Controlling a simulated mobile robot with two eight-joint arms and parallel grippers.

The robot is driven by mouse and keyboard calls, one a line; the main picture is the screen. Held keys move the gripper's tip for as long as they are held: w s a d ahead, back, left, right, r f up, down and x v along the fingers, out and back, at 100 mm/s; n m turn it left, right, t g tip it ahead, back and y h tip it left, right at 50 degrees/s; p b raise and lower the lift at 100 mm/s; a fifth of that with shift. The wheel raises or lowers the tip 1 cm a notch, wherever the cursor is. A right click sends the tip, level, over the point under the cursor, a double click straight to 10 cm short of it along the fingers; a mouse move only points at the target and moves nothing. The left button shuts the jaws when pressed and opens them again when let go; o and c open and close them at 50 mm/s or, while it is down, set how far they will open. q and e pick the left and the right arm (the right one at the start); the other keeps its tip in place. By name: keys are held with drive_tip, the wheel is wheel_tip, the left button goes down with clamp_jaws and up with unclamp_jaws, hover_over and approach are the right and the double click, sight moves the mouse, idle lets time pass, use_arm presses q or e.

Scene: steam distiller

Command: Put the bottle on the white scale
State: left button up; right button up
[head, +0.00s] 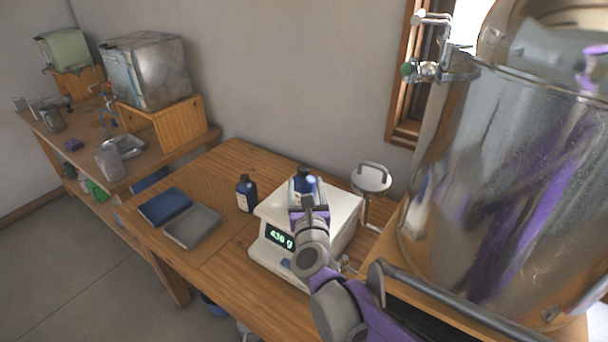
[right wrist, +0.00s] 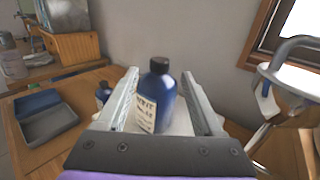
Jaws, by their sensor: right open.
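A blue bottle (head: 304,183) with a dark cap stands upright on the white scale (head: 342,207). The scale's display is lit and appears to read 430 g. My right gripper (right wrist: 160,76) is open, its fingers on either side of this bottle (right wrist: 161,92) in the right wrist view. The bottle's white label faces the camera there. In the head view my right gripper (head: 309,205) hides the bottle's lower part. A second blue bottle (head: 246,194) stands on the wooden table left of the scale. My left gripper is not in view.
A blue tray (head: 165,206) and a grey tray (head: 193,227) lie left on the table. A large shiny metal vessel (head: 500,190) stands at the right. A metal stand with a handle (head: 371,180) is behind the scale. Table room is free between the grey tray and scale.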

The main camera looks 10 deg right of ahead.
drive_tip(key=s, duration=0.5)
drive_tip(key=shift+s+a, duration=0.2)
drive_tip(key=shift+a, duration=0.1)
